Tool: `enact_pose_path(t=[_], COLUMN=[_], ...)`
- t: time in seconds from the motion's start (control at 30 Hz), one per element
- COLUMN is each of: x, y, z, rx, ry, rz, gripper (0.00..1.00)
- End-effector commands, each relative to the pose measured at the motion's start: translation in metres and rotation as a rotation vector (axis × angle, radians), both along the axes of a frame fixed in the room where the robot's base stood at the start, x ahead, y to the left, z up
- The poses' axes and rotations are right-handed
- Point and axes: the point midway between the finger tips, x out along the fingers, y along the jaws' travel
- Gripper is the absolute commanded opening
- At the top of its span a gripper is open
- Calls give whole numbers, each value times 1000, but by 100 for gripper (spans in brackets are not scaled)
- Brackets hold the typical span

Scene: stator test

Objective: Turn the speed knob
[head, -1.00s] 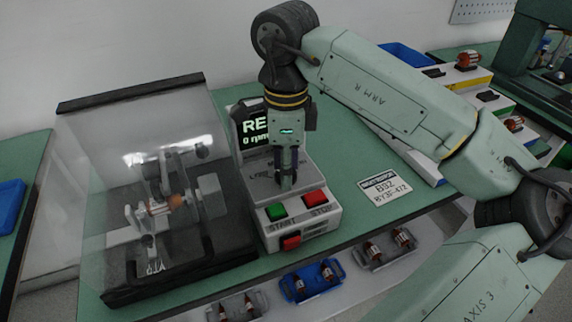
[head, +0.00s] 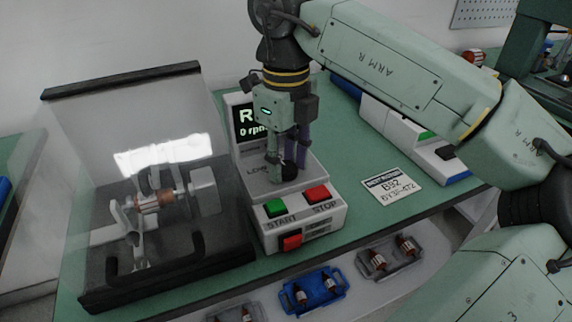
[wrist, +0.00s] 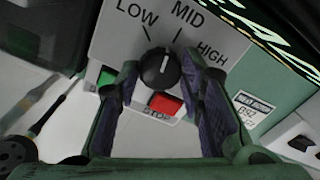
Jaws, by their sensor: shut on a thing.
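The speed knob (wrist: 160,69) is a round black dial with a white pointer line, on the sloped face of a white control box (head: 328,221). In the wrist view its pointer is directed upward, roughly between the LOW and MID marks. The HIGH mark is farther right. In the head view the knob (head: 289,171) is partly hidden by my gripper (head: 287,165). My gripper points down from above with its fingers on either side of the knob, shut on it. The fingers also frame the knob in the wrist view (wrist: 162,72).
A green START button (head: 275,207) and red STOP button (head: 317,194) lie just in front of the knob. The display (head: 250,122) reads 0 rpm, partly covered by my gripper. A clear-covered test rig (head: 150,200) stands left.

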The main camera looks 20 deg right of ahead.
Motion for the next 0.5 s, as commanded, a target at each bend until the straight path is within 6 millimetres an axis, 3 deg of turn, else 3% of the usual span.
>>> enact_pose_path(t=[0.5], x=[1], y=[0], z=[1], rx=[0], ry=[-4], rz=[-177], gripper=[7])
